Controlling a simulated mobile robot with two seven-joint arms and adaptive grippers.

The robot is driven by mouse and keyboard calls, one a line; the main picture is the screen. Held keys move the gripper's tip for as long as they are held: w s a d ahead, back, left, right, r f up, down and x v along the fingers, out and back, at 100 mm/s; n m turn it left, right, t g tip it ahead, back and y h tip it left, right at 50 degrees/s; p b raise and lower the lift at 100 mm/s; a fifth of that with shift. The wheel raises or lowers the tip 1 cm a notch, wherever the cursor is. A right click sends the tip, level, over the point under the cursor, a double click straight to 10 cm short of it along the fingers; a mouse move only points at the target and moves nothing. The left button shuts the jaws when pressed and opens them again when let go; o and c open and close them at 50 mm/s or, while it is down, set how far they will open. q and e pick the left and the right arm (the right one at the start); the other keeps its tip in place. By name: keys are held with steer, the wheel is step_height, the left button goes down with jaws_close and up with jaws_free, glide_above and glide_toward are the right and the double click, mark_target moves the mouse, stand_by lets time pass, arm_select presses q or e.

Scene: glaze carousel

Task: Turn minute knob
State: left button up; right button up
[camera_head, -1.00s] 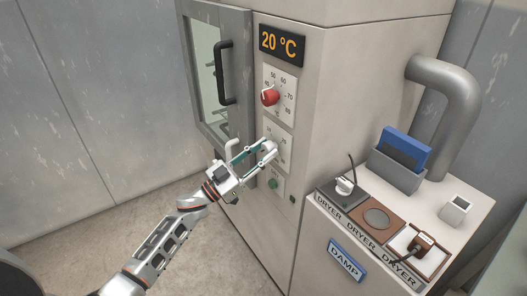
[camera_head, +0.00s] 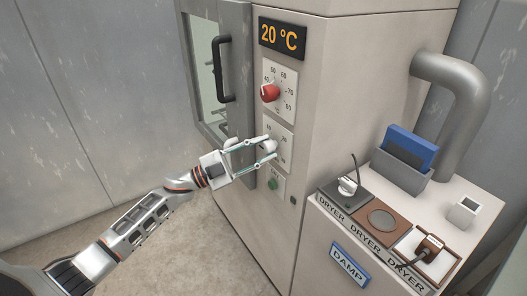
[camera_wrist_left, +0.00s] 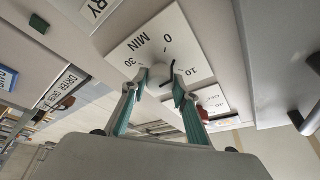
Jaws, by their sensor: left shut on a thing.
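The minute knob (camera_head: 269,145) is a pale round knob on a white dial plate, below the red temperature knob on the cabinet front. In the left wrist view the knob (camera_wrist_left: 160,73) sits at the middle of its dial, marked MIN, 0, 10 and 30, with a dark curved line beside it. My left gripper (camera_head: 267,150) has its green-and-grey fingers on either side of the knob, shut on it. In the left wrist view the fingertips (camera_wrist_left: 160,82) partly cover the knob's sides. My right gripper is not in view.
The red temperature knob (camera_head: 269,92) and the 20 °C display (camera_head: 282,39) are above. A green button (camera_head: 273,184) is below. The windowed door (camera_head: 214,75) with its dark handle is left of the dials. A side unit (camera_head: 440,215) with dryer sockets stands at right.

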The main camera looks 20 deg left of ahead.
arm_select(q)
steer(key=m+g, duration=0.1)
steer(key=m, duration=0.2)
steer(key=m+g, duration=0.2)
steer(key=m, duration=0.2)
steer(key=shift+a+r+y, duration=0.1)
steer(key=shift+r+y, duration=0.1)
steer(key=shift+y, duration=0.1)
steer(key=shift+m+g+y, duration=0.4)
steer(key=shift+m+y, duration=0.1)
steer(key=shift+m, duration=1.5)
steer(key=o, duration=1.1)
steer(key=v, duration=1.2)
steer(key=shift+w, duration=0.1)
